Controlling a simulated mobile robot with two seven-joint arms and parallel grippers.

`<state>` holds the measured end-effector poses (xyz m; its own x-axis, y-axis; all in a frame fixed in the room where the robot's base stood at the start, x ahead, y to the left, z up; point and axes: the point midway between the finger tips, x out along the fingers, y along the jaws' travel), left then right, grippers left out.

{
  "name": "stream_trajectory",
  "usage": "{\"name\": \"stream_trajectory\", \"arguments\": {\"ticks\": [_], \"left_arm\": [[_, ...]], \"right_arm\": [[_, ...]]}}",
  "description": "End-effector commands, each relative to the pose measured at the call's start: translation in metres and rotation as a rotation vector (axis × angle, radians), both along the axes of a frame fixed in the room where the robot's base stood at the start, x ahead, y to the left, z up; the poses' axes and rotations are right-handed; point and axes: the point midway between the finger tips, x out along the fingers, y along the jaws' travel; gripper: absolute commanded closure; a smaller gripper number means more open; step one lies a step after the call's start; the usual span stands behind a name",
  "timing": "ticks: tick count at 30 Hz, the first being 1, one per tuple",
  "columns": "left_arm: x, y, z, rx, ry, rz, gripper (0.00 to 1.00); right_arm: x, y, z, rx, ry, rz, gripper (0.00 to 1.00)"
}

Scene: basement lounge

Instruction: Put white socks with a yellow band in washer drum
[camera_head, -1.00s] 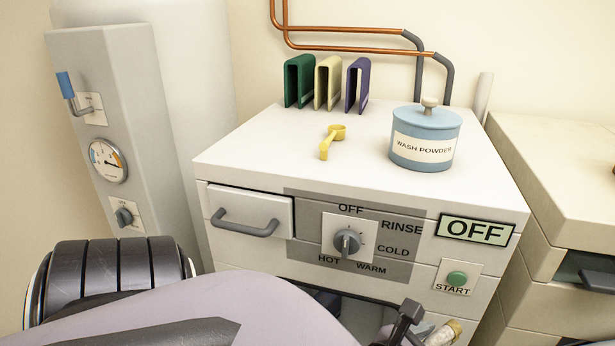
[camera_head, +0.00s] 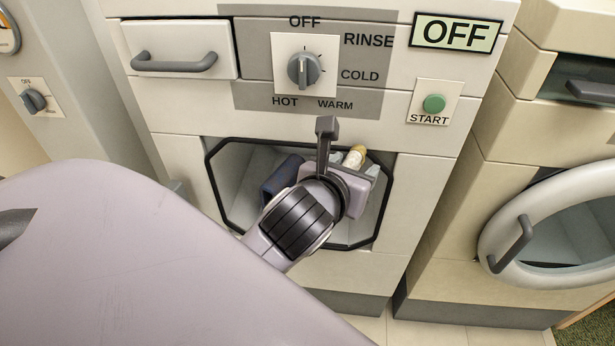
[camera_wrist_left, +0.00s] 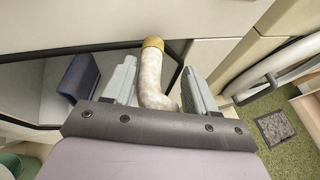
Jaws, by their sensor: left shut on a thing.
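My left gripper (camera_head: 357,168) is shut on a white sock with a yellow band (camera_head: 355,157). In the left wrist view the sock (camera_wrist_left: 152,75) stands out between the two grey fingers, banded end outward. The washer drum (camera_head: 235,165) is the open, black-rimmed hole in the washer's front. My gripper and the sock are in front of its upper right part. The banded end overlaps the rim in the left wrist view. I cannot tell whether any of it is past the rim. My right gripper is not in view.
A dark blue thing (camera_head: 283,178) lies in the drum, left of my gripper; it also shows in the left wrist view (camera_wrist_left: 78,77). The dial (camera_head: 304,69) and a drawer (camera_head: 181,50) are above. Another machine with a round door (camera_head: 550,230) stands at the right.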

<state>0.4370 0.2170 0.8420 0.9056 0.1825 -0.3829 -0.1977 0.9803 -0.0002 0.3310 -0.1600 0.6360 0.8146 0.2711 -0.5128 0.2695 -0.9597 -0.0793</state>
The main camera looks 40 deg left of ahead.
Motion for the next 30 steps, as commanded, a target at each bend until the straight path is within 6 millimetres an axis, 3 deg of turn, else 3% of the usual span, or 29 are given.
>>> {"name": "stream_trajectory", "arguments": {"ticks": [1,4,14,16,20,30], "left_arm": [[0.001,-0.001,-0.011,-0.004,-0.004,0.009,0.74],[0.000,-0.001,-0.017,-0.004,-0.005,0.026,0.74],[-0.002,-0.001,-0.033,-0.002,-0.002,0.065,0.74],[0.009,0.006,-0.044,0.004,0.003,0.092,0.74],[0.032,0.022,-0.075,0.004,0.005,0.148,0.74],[0.091,0.084,-0.184,0.004,0.004,0.309,0.74]], "right_arm": [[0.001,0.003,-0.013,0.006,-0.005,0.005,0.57],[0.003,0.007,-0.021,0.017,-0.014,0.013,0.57],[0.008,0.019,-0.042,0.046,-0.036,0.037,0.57],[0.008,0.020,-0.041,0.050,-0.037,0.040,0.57],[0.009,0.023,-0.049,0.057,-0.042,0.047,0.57],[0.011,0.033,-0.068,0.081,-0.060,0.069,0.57]]}}
